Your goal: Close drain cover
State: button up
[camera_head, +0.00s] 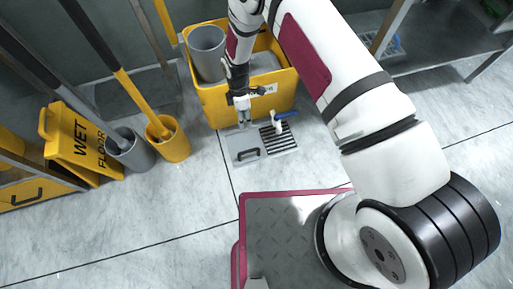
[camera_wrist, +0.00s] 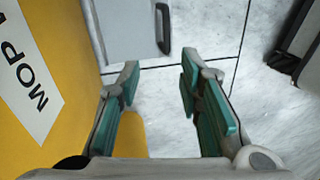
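The drain cover (camera_head: 246,150), a grey plate with a black handle, lies on the floor directly left of a dark slotted drain grate (camera_head: 281,138). In the wrist view part of the grey cover (camera_wrist: 125,30) shows at the top, with its black handle (camera_wrist: 163,28). My gripper (camera_head: 243,122) hangs just above the cover's far side, close to the front of the yellow bin. In the wrist view my gripper (camera_wrist: 158,75) has its two green-padded fingers apart, with nothing between them. The handle lies beyond the fingertips, apart from them.
The yellow bin (camera_head: 212,105), labelled MOP in the wrist view (camera_wrist: 65,150), stands right behind the drain. A blue-handled fitting (camera_head: 280,120) is at the grate's far edge. A wet-floor sign (camera_head: 82,145) and yellow bucket (camera_head: 170,145) stand left. Floor in front of the cover is clear.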

jog(key=shift+n, duration=0.3)
jog(key=s+f+b, duration=0.1)
jog(key=f, duration=0.4)
jog(key=s+d+f+b, duration=0.1)
jog(key=s+f+b, duration=0.1)
jog(key=f, duration=0.4)
jog(key=s+f+b, duration=0.1)
jog(key=f+b, duration=0.1)
jog(key=f, duration=0.4)
jog(key=shift+s+d+f, duration=0.15)
jog(key=shift+f, duration=0.05)
grip_shut()
